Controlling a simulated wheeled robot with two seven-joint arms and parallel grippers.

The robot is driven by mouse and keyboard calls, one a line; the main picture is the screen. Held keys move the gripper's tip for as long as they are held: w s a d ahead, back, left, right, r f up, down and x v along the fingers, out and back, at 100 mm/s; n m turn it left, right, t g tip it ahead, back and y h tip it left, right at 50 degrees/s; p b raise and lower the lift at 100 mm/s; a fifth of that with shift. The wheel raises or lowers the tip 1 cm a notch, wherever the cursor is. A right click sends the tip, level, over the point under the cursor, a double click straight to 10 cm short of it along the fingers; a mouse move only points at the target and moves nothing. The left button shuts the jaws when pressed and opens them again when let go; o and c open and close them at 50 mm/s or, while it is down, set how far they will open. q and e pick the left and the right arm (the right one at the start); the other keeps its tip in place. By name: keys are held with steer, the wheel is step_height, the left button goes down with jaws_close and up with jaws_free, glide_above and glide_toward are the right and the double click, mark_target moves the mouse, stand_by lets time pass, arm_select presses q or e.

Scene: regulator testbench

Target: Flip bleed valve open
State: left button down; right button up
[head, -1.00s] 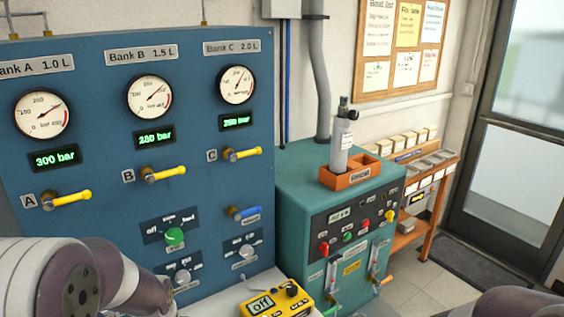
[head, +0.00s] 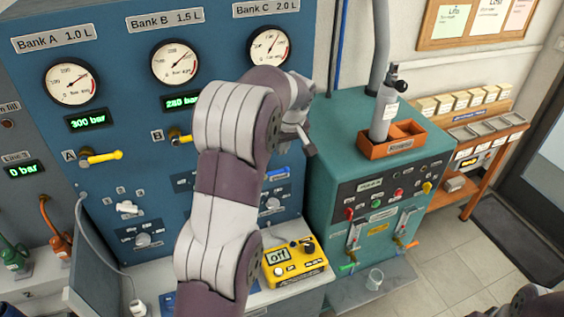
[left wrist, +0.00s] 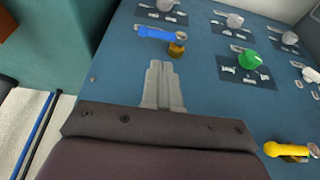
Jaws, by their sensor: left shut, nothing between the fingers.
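The bleed valve appears to be the blue lever (head: 275,174) low on the right of the blue panel, partly hidden by my left arm in the head view. In the left wrist view the blue lever (left wrist: 157,33) lies crosswise, its brass stem (left wrist: 177,48) at its right end. My left gripper (head: 309,150) is raised in front of the panel's right edge. In the left wrist view its fingers (left wrist: 162,66) are together and empty, pointing toward the lever, with a gap in the picture between them. My right gripper is out of view.
The panel carries gauges, a yellow lever A (head: 100,156) and a green knob (left wrist: 249,60). A yellow meter (head: 295,262) sits on the bench below. A teal cabinet (head: 335,130) with an orange tray (head: 366,149) stands to the right.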

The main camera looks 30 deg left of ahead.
mark_target(276, 173)
arm_select(q)
steer(key=p+x, duration=0.4)
steer(key=x, duration=0.6)
steer(key=shift+w+d, duration=0.3)
steer(key=shift+w, duration=0.1)
steer(key=shift+s+a+f, duration=0.1)
steer(key=shift+a+f, duration=0.05)
